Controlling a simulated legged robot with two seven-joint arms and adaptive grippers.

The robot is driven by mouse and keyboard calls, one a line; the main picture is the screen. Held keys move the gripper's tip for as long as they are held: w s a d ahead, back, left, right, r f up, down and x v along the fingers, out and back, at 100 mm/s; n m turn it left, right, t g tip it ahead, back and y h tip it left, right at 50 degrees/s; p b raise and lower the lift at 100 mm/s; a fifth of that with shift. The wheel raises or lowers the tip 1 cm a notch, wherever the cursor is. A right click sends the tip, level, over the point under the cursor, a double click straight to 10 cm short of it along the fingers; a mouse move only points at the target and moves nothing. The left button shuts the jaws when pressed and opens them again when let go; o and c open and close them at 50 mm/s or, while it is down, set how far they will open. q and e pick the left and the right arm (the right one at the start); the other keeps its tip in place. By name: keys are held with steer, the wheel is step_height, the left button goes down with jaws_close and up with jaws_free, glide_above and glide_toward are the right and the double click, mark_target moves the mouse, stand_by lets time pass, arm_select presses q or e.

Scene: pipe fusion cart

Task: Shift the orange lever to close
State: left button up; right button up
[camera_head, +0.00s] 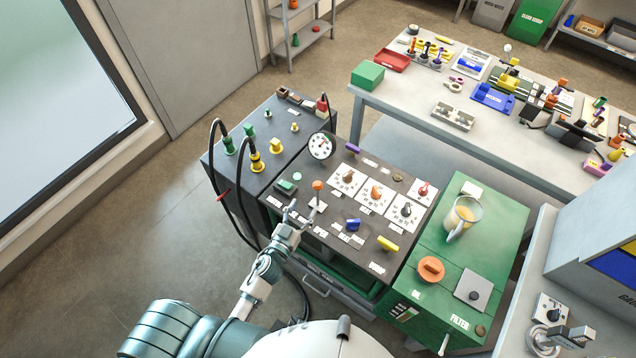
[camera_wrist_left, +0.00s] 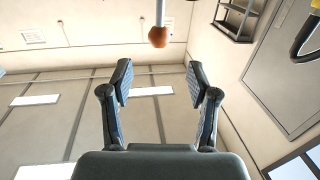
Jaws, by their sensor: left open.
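The orange lever (camera_head: 318,186) stands on the dark control panel (camera_head: 330,240) and has a round orange knob on a pale stem. Its knob also shows near the top middle of the left wrist view (camera_wrist_left: 159,37), apart from the fingers. My left gripper (camera_head: 302,208) is over the panel's front-left part, close beside the lever, with its fingers pointing toward it. In the left wrist view the left gripper (camera_wrist_left: 160,85) is open and empty, its two fingers apart. The lever's base is partly hidden by the gripper. My right gripper is not in view.
White plates with rotary knobs (camera_head: 376,192) lie right of the lever. A round gauge (camera_head: 320,146) stands behind it and a green button box (camera_head: 286,187) sits to its left. Black hoses (camera_head: 215,165) loop at the left. A green filter cabinet (camera_head: 470,255) adjoins the panel.

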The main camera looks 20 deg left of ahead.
mark_target(318, 184)
arm_select(q)
steer(key=w, duration=0.3)
steer(key=w+d, duration=0.1)
steer(key=w, duration=0.3)
steer(key=w+d, duration=0.1)
steer(key=w, duration=0.2)
steer(key=shift+w+d+p, duration=0.2)
steer(key=shift+w+p, duration=0.05)
steer(key=shift+p, duration=0.05)
steer(key=shift+f, duration=0.1)
steer(key=shift+a, duration=0.1)
steer(key=shift+c, duration=0.5)
jaws_close()
